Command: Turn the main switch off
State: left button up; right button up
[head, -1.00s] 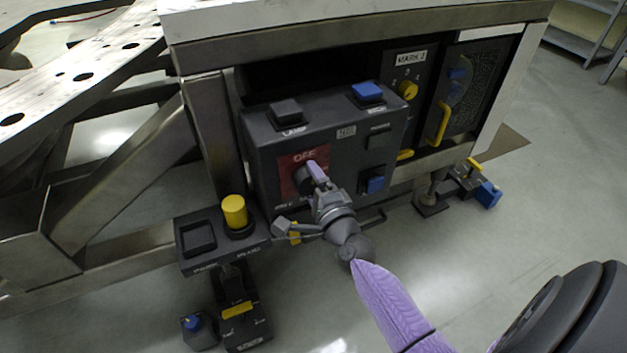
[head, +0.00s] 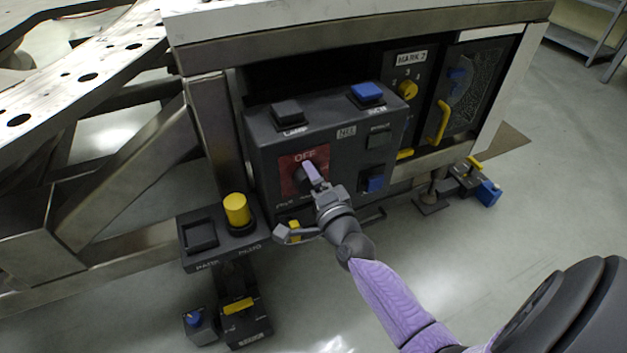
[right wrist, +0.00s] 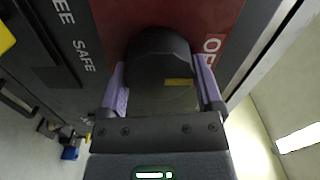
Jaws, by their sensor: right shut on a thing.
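The main switch is a dark rotary knob (head: 300,178) on a red plate (head: 289,166) marked OFF, on the front of a grey control box (head: 265,150). My right gripper (head: 312,172) reaches it from the front and lower right. In the right wrist view the knob (right wrist: 158,55) sits between the two purple fingers of the gripper (right wrist: 162,92), which are shut on it. A short yellow mark (right wrist: 178,82) shows on the knob. The fingers hide part of the knob in the head view. My left gripper is not in view.
The box carries a black button (head: 287,108) and a blue button (head: 367,91) on top. A yellow knob (head: 409,89) and yellow handle (head: 442,122) are to the right. A yellow cylinder (head: 236,209) stands at lower left. Bare floor (head: 480,240) lies at right.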

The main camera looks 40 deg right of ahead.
jog(key=o, duration=1)
jog(key=shift+f, duration=0.1)
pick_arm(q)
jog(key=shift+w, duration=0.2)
pick_arm(e)
jog(key=shift+s, duration=0.1)
pick_arm(q)
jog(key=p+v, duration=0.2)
jog(key=p, duration=0.1)
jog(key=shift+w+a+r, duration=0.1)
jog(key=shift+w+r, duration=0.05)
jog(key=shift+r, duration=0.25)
pick_arm(e)
jog(key=v, duration=0.9)
jog(key=shift+s+a, duration=0.15)
jog(key=shift+s, duration=0.2)
